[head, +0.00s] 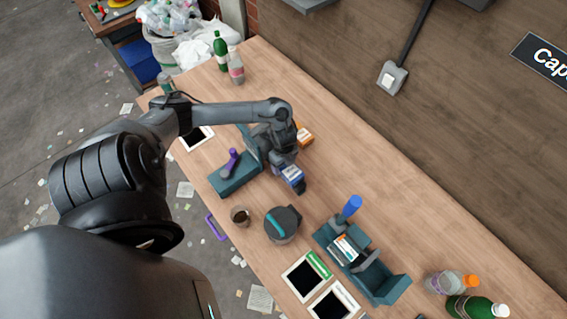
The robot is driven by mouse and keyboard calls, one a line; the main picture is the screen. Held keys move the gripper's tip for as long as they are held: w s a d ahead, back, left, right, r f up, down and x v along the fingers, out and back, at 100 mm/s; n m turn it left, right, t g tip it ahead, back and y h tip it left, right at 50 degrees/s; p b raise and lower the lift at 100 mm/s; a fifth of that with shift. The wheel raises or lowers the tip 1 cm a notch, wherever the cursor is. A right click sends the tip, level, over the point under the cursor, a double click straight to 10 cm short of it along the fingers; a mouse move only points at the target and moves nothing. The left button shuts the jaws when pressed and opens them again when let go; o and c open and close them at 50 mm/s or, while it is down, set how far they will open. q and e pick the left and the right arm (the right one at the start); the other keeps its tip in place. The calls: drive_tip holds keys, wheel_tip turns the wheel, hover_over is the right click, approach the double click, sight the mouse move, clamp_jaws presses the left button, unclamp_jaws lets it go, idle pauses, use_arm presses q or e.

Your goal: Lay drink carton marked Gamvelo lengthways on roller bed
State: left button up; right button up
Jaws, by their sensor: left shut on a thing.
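My left gripper (297,186) reaches over the table from the left and is shut on a small blue-and-white carton (291,173). The marking on it is too small to read, so I cannot tell whether it says Gamvelo. An orange carton (304,135) lies just behind the gripper, partly hidden by it. Another teal fixture (228,184) with a purple handle is left of the gripper. I cannot tell for sure which thing is the roller bed. My right gripper is out of view.
A dark round device (283,224) with a teal bar and a cup (240,215) stand in front of the gripper. Framed dark panels (304,276) lie near the front edge. Bottles stand at the far end (221,50) and lower right (477,307).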

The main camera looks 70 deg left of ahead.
use_arm(q)
drive_tip(key=shift+s+f, duration=0.15)
drive_tip(key=shift+f, duration=0.2)
